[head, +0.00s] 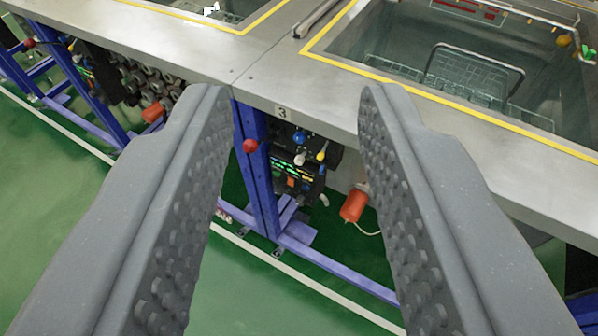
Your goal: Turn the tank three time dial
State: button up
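My gripper (290,115) is open and empty, with its two grey, studded fingers spread wide in the foreground. Below the label, between my fingers, is a control panel (296,178) with small lit displays. Near it are a blue knob (299,137), a yellow knob (321,156) and a white knob (299,159). A red knob (250,146) sits on the blue post. I cannot tell which of these is the time dial.
Another tank (240,32) lies at the upper left. Blue frame legs (257,185) stand under the steel counter. An orange cylinder (354,205) with a cable sits below the counter. Green floor (50,190) is clear at the left, with a white line across it.

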aim_at(301, 200)
jog(key=u, duration=0.85)
jog(key=k, duration=0.85)
jog(key=z, duration=0.7)
jog(key=i, duration=1)
jog(key=u, duration=0.05)
